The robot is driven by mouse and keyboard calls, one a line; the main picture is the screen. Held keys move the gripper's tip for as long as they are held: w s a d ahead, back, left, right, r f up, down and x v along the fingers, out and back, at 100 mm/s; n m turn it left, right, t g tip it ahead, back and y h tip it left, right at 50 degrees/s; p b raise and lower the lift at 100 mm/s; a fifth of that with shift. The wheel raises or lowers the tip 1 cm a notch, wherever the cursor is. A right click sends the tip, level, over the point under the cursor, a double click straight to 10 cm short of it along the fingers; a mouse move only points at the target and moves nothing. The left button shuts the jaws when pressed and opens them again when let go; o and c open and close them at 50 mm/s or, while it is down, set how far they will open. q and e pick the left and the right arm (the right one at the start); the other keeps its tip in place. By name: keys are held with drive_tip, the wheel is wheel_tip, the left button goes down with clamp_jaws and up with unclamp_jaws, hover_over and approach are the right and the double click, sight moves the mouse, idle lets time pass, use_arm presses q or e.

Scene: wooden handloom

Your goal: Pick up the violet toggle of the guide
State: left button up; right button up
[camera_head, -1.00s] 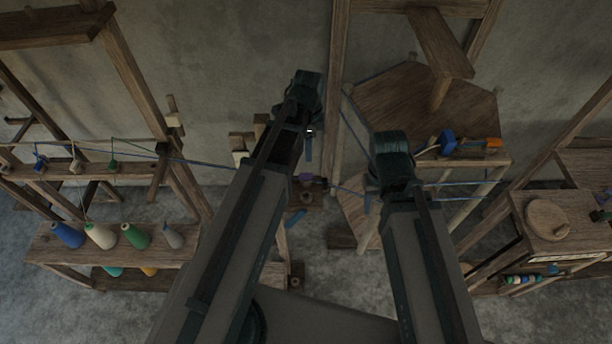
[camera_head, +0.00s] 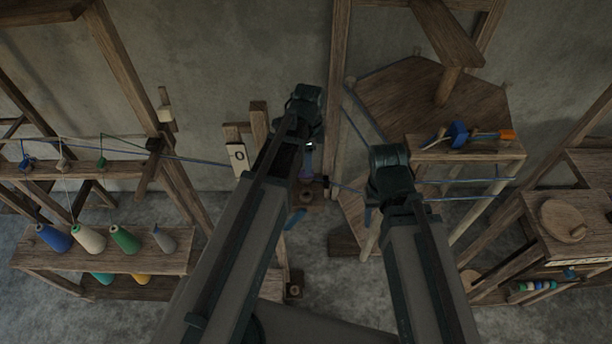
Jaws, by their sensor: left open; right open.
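The guide (camera_head: 312,200) is a small wooden block near the middle, with a blue thread running in from the left and out to the right. A small violet patch on it, apparently the toggle (camera_head: 306,178), shows just right of my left arm, partly hidden. My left gripper (camera_head: 301,190) is open around the level of the guide, with one bluish finger above and one below; whether it touches the toggle I cannot tell. My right gripper (camera_head: 370,212) is open and empty, right of the guide, mostly hidden behind its own wrist.
A bench with several thread cones (camera_head: 88,238) stands at the left, below a rail with small coloured pieces (camera_head: 100,166). An upright wooden post (camera_head: 337,90) rises just behind the guide. A small table (camera_head: 470,150) with blue and orange tools stands at the right.

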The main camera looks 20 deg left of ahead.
use_arm(q)
wheel_tip(320, 180, down, 5)
drive_tip(key=b, duration=0.4)
drive_tip(key=shift+r, duration=0.1)
clamp_jaws()
